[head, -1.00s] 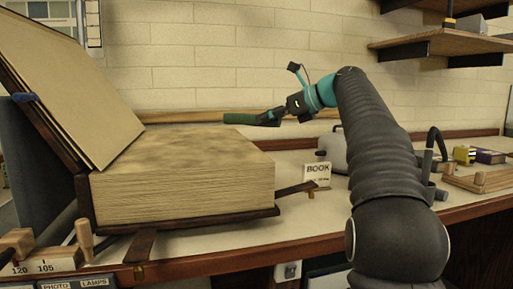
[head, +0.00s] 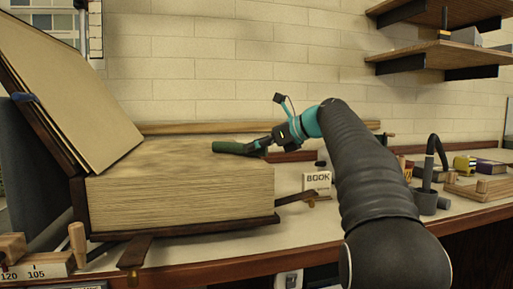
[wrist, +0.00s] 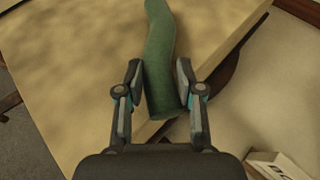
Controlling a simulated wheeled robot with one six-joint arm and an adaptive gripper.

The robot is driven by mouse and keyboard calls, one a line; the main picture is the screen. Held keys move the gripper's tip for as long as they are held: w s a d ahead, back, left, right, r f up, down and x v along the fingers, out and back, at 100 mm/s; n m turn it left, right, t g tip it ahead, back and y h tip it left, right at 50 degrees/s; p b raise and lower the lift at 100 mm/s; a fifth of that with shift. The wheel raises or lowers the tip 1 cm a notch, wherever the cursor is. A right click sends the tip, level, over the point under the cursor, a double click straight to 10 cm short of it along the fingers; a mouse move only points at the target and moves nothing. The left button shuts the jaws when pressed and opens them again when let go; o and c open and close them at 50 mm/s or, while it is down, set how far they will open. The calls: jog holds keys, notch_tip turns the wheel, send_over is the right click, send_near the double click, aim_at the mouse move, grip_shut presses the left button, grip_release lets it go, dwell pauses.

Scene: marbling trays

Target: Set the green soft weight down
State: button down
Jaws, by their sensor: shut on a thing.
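The green soft weight (head: 229,147) is a dark green, slightly curved roll. My gripper (head: 262,148) is shut on its near end, at the back right of the big open book (head: 180,204). In the wrist view the green soft weight (wrist: 158,60) runs forward from between the fingers (wrist: 159,88), over the book's mottled page (wrist: 70,60). Its near end reaches close to the page edge. I cannot tell whether its underside touches the page.
The book's raised cover and leaves (head: 65,95) slope up at the left. A dark strap (head: 295,199) sticks out at the right, near a BOOK sign (head: 317,182). Wooden shelves (head: 440,57) hang at the upper right. A dark lamp-like object (head: 430,175) stands right of my arm.

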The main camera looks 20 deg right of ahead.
jog(key=c, duration=0.7)
grip_release()
jog(key=shift+f, duration=0.1)
jog(key=shift+s+d+r, duration=0.1)
jog(key=shift+r, duration=0.15)
jog(key=p+v, duration=0.2)
jog(key=v, duration=0.9)
jog(key=shift+s+d+r, duration=0.15)
jog(key=shift+s+d, duration=0.05)
